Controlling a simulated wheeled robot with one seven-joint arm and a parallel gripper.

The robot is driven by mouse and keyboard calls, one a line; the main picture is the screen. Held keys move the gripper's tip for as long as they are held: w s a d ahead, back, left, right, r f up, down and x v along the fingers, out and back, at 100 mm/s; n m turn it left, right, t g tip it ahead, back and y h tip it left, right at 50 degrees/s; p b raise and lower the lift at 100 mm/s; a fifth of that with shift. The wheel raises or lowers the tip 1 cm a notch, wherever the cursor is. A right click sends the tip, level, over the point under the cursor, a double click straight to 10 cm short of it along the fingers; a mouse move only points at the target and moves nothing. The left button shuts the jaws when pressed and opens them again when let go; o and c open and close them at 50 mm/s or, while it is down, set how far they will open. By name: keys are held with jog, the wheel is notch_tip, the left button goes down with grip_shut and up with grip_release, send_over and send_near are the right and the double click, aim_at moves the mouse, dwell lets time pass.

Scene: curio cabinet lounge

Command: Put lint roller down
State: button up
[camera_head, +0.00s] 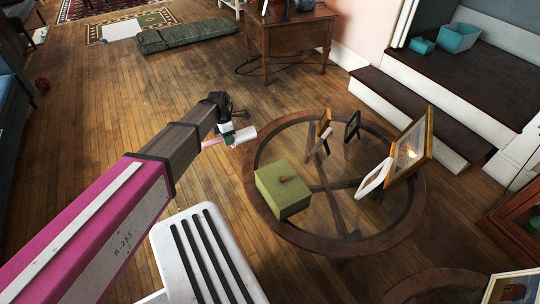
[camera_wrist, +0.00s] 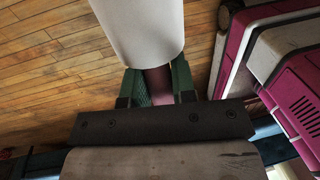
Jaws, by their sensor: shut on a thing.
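A lint roller with a white cylinder (camera_head: 245,135) and a pink handle (camera_head: 212,143) is held by my gripper (camera_head: 228,134). In the wrist view the white cylinder (camera_wrist: 143,30) fills the top middle, and the green fingers of my gripper (camera_wrist: 158,85) are shut on the pinkish handle (camera_wrist: 158,82). The roller is in the air over the wooden floor, just left of a round glass-topped table (camera_head: 262,219) in the head view. The exact height of the roller above the floor cannot be told.
On the round table stand a green box (camera_head: 282,188), a gold-framed picture (camera_head: 411,148), a white frame (camera_head: 373,179) and small frames (camera_head: 352,126). A wooden desk (camera_head: 290,38) is behind. Dark-topped steps (camera_head: 425,114) lie right. The floor (camera_head: 90,130) at left is mostly clear.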

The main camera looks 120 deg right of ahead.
aim_at(254, 134)
jog(key=s+a+f, duration=0.1)
jog(key=s+f, duration=0.1)
jog(key=s, duration=0.1)
jog(key=s+a+f, duration=0.2)
jog(key=s, duration=0.2)
jog(key=s+a+f, duration=0.1)
jog(key=s+f, duration=0.2)
jog(key=s, duration=0.1)
jog(key=shift+s+a, duration=0.1)
jog(key=shift+a, duration=0.2)
jog(key=shift+f, duration=2)
jog(key=shift+f, duration=0.1)
jog(key=o, duration=0.8)
jog(key=r, duration=0.4)
jog(key=d+r, duration=0.1)
jog(key=r, duration=0.3)
jog(key=d+r, duration=0.1)
jog(key=r, duration=0.3)
jog(key=shift+s, duration=0.1)
jog(key=shift+d, duration=0.1)
